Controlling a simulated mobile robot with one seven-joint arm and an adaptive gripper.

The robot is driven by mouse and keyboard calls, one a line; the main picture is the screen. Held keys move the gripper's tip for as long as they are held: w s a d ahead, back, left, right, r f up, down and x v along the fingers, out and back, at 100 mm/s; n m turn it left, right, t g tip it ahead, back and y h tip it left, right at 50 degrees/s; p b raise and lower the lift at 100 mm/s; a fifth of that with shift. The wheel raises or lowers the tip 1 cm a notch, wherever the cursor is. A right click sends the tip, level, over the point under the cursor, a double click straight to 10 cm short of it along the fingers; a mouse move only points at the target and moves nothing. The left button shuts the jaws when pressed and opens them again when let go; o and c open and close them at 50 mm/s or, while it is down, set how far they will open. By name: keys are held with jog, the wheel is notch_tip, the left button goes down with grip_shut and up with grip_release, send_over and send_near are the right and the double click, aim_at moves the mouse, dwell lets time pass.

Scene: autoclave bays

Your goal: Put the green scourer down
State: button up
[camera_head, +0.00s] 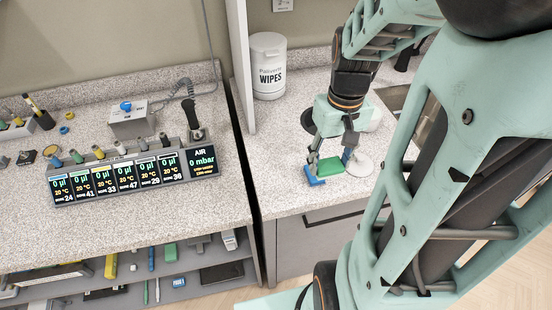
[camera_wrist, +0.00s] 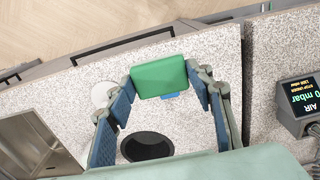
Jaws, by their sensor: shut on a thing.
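The green scourer (camera_head: 330,167) is a flat green block above the speckled counter (camera_head: 285,200), near its front edge. In the wrist view the scourer (camera_wrist: 159,77) sits between the tips of both blue-padded fingers. My gripper (camera_wrist: 160,82) is shut on it; in the head view my gripper (camera_head: 331,164) points down at the counter. I cannot tell whether the scourer touches the counter. A small blue thing (camera_wrist: 172,95) shows partly behind the scourer in the wrist view.
A white wipes tub (camera_head: 268,66) stands at the back of the counter. A white disc (camera_head: 359,165) lies just right of my gripper. A metal sink (camera_wrist: 25,140) and a dark round opening (camera_wrist: 147,147) show in the wrist view. A display unit (camera_head: 130,170) is left, past the counter gap.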

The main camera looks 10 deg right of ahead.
jog(key=s+r, duration=0.1)
jog(key=s, duration=0.2)
jog(key=b, duration=0.6)
send_over(281, 186)
jog(key=f, duration=0.9)
jog(key=shift+s+d+f, duration=0.15)
jog(key=shift+s, duration=0.1)
jog(key=shift+w+a+f+b, duration=0.1)
jog(key=shift+a+f+b, duration=0.05)
jog(key=shift+f+b, duration=0.75)
jog(key=shift+w+a+f+b, duration=0.1)
jog(key=shift+f+b, duration=0.7)
jog(key=shift+f, duration=0.15)
jog(key=shift+f, duration=0.15)
jog(key=o, duration=1)
